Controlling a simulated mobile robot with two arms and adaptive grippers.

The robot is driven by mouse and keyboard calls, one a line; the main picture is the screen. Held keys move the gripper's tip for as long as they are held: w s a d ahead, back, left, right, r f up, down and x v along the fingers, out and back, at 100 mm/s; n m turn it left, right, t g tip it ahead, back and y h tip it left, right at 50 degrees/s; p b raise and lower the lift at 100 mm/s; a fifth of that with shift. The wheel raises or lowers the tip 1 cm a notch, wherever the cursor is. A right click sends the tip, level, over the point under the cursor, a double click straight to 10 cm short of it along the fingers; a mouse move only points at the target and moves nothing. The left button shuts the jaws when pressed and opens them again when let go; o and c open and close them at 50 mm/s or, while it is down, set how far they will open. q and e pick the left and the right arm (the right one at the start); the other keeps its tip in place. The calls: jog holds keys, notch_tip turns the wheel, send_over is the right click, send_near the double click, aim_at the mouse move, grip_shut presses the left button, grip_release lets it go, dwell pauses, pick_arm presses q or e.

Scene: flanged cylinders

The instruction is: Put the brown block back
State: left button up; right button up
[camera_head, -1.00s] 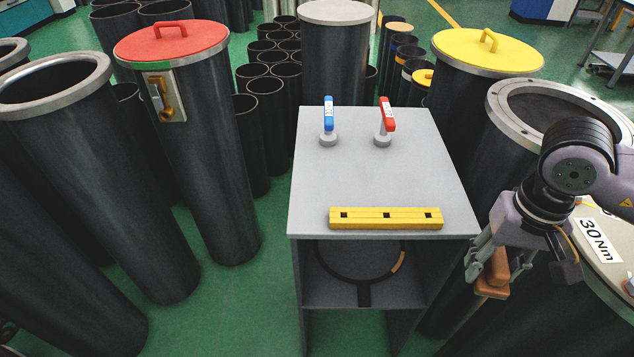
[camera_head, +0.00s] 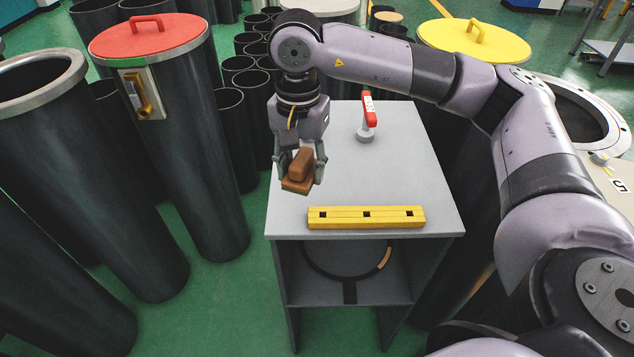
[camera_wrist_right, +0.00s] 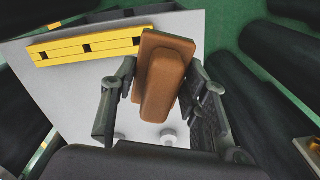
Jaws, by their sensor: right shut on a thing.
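The brown block (camera_head: 299,172) is held in my right gripper (camera_head: 300,177), above the left edge of the grey table. In the right wrist view the block (camera_wrist_right: 160,80) sits between the two fingers (camera_wrist_right: 158,95), which are shut on it. It has a broad base plate and a raised rounded grip. My left gripper is not in view.
On the grey table (camera_head: 400,170) lies a yellow bar (camera_head: 366,217) with square holes. A red-handled tool (camera_head: 368,117) stands behind it. The lower shelf holds a black ring (camera_head: 345,275). Tall dark cylinders, one with a red lid (camera_head: 146,38) and one with a yellow lid (camera_head: 475,40), surround the table.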

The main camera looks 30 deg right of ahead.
jog(key=w+d+r+m, duration=0.3)
jog(key=d+r+m, duration=0.15)
jog(key=m, duration=0.65)
jog(key=w+d+r+m, duration=0.3)
jog(key=d+m, duration=0.2)
jog(key=m, duration=0.7)
jog(key=b, duration=0.2)
send_near(326, 184)
jog(key=shift+f+p, duration=0.85)
jog(key=shift+p, duration=0.15)
notch_tip(326, 184, down, 5)
jog(key=shift+r+p, duration=0.15)
jog(key=shift+p, duration=0.35)
jog(key=shift+f, duration=0.2)
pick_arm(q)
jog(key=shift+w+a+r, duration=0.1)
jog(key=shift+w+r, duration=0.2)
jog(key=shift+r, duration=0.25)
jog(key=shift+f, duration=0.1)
